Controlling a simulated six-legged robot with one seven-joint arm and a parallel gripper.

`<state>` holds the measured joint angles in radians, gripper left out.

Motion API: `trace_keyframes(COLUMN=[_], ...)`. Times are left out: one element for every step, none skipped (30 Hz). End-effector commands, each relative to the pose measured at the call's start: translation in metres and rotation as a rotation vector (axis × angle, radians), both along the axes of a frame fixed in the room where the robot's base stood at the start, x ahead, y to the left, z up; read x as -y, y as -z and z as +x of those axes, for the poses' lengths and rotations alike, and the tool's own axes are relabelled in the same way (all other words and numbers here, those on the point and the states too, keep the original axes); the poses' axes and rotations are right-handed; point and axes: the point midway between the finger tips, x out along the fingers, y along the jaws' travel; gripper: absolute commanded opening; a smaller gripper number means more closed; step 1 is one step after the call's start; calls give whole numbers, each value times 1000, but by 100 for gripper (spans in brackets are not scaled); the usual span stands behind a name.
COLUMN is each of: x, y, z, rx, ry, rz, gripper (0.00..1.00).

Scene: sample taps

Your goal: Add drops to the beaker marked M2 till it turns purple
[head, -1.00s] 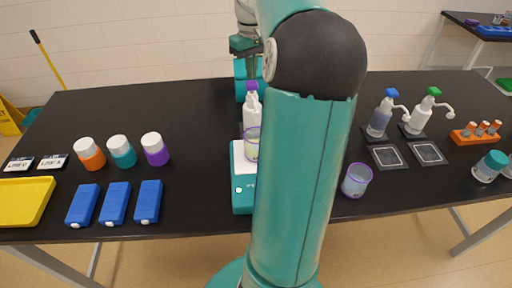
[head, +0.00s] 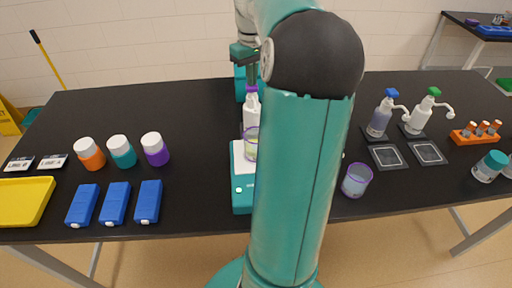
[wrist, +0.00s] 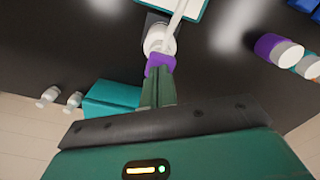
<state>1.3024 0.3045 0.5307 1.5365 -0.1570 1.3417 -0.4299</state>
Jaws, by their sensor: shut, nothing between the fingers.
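My gripper (head: 251,82) is shut and empty, its fingertips right above or on the purple head of a white pump bottle (head: 251,114). In the wrist view the fingertips (wrist: 158,78) meet the purple head (wrist: 160,63), and a white spout points away over the plate. A second beaker (head: 356,181) with pale bluish liquid stands on the table to the right. No M2 mark is readable.
Pump bottles with blue (head: 380,121) and green (head: 420,117) heads stand right, behind two dark pads. Orange, teal and purple-banded jars (head: 154,149), blue boxes (head: 115,204) and a yellow tray (head: 25,202) are left. An orange rack (head: 474,136) is far right.

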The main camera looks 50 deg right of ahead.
Motion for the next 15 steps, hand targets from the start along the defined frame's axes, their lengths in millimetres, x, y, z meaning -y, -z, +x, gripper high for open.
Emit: trace_keyframes(x=[0,0,0,0,0,0,0,0,0,0,0,0,0,0,0], y=[3,4,5,6,7,7,7,7,7,7,7,7,6,6,4], z=[0,0,0,0,0,0,0,0,0,0,0,0,0,0,0], rx=[-1,-1,-1,-1,-1,-1,-1,-1,-1,-1,-1,-1,-1,-1,-1], ry=[0,0,0,0,0,0,0,0,0,0,0,0,0,0,0], rz=[3,3,3,3,3,3,3,3,3,3,3,3,3,3,3], gripper=[0,0,0,0,0,0,0,0,0,0,0,0,0,0,0])
